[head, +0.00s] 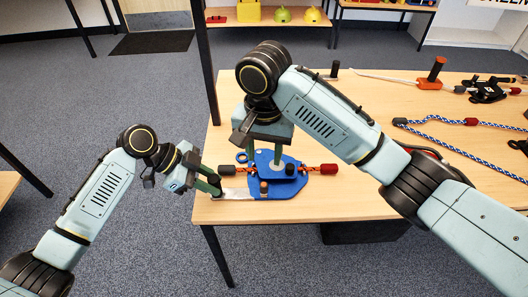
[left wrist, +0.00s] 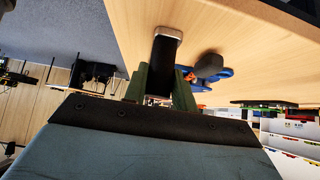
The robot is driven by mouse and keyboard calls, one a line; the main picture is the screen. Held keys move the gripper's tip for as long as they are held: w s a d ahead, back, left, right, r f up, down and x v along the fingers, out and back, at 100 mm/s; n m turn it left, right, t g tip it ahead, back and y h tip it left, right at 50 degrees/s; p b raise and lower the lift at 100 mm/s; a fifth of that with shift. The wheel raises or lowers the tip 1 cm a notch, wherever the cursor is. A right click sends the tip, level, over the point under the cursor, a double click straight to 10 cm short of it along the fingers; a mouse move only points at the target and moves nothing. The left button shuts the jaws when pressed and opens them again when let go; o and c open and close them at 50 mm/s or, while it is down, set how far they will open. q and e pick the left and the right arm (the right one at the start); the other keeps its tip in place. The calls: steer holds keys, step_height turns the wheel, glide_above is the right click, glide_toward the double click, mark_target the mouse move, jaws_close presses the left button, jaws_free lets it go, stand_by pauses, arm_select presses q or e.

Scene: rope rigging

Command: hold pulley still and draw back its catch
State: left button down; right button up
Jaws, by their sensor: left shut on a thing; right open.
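The blue pulley (head: 284,187) lies flat near the table's front left corner, with dark knobs on top. A short orange rope (head: 312,169) runs through it, with a red end at right and a dark end at left. My left gripper (head: 214,187) is at the table edge left of the pulley, shut on a dark bar (left wrist: 165,50) with a pale end. The bar's join to the pulley is unclear. The pulley also shows in the left wrist view (left wrist: 214,72). My right gripper (head: 263,162) points down over the pulley, open; whether it touches is unclear. Which part is the catch is unclear.
A blue-and-white rope (head: 450,140) lies at the table's right. The table's middle (head: 390,100) is mostly clear. My right arm crosses above the table.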

arm_select(q)
steer(key=c, duration=1.1)
jaws_free()
steer(key=shift+o, duration=0.2)
steer(key=p+v, duration=0.5)
steer(key=v, duration=0.4)
